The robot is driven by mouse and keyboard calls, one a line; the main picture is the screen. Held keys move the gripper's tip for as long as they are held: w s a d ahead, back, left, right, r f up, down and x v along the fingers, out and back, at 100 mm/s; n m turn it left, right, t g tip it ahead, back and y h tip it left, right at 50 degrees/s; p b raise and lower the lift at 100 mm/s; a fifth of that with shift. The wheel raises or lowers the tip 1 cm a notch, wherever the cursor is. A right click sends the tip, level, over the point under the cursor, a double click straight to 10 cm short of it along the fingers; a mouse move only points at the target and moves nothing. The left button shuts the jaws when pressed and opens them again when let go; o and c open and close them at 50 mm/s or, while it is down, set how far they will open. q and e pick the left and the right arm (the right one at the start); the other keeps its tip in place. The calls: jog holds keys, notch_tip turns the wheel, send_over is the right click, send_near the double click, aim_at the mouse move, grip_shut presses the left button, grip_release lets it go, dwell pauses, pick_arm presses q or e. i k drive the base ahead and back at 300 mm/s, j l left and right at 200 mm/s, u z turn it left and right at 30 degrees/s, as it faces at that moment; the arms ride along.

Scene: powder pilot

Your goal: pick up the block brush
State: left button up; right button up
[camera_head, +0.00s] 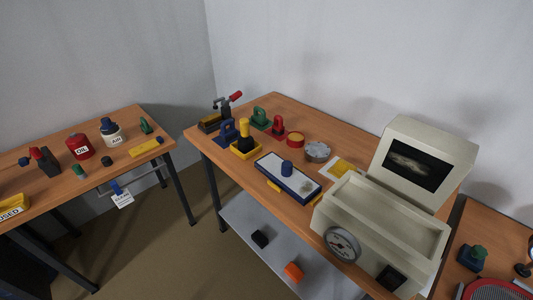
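I cannot tell for certain which thing is the block brush. Several handled blocks stand toward the back of the middle table: a blue one (227,131), a green one (260,118) and a red one (278,127). A flat yellow bar (145,148) lies on the left table, near a small green handled piece (146,126). Neither of my grippers is in view.
The middle table (274,97) also holds a white tray with blue edges (287,180), a round grey container (317,151) and a large beige machine (385,235). The left table (115,180) holds a red OIL can (79,147). Floor shows between the two tables.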

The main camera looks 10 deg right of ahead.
aim_at(228, 134)
jog(key=i+j, duration=0.15)
jog(key=j, duration=0.2)
jog(key=i+j+z, duration=0.1)
jog(key=j+z, duration=0.5)
jog(key=z, duration=0.15)
jog(key=j+z, duration=0.75)
